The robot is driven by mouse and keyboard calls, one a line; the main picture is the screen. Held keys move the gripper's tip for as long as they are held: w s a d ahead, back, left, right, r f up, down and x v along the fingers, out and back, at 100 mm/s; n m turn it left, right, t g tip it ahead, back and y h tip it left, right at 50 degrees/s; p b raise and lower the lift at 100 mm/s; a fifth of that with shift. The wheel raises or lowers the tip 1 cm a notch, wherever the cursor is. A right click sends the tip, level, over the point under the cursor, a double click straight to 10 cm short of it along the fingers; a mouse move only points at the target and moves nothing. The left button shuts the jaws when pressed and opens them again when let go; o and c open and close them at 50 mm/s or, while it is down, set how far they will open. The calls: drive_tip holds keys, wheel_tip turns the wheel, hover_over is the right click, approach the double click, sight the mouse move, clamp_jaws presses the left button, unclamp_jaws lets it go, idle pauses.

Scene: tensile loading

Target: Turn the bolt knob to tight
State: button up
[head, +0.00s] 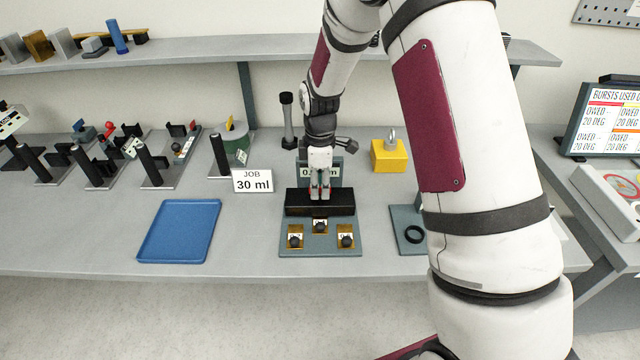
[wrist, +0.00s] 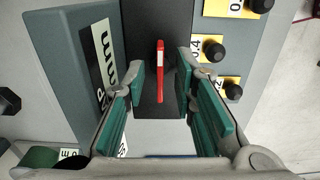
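My gripper (head: 320,193) is above a black block (head: 302,208) on the bench. In the wrist view, my gripper (wrist: 160,85) is open, its green-padded fingers on either side of a thin red bar (wrist: 160,60) over the block (wrist: 150,20). Gaps show between the bar and both fingers. Several small black knobs on orange-and-white labels stand in front of the block, including a left one (head: 295,242), a middle one (head: 320,225) and a right one (head: 346,241). No label reading "tight" is legible, so I cannot tell which part is the bolt knob.
A grey mm plate (wrist: 60,50) stands behind the block. A yellow weight (head: 388,156) stands at the right. Several black fixtures fill the left bench. My arm hides part of the right side.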

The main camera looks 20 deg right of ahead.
clamp_jaws()
drive_tip(key=shift+m, duration=0.4)
drive_tip(key=m, duration=0.4)
drive_tip(key=shift+m+b, duration=0.3)
drive_tip(key=shift+b, duration=0.1)
drive_tip(key=m, duration=0.6)
drive_tip(key=shift+m, duration=0.3)
drive_tip(key=m, duration=0.6)
drive_tip(key=shift+b, duration=0.3)
drive_tip(key=m, duration=0.5)
drive_tip(key=shift+m, duration=0.4)
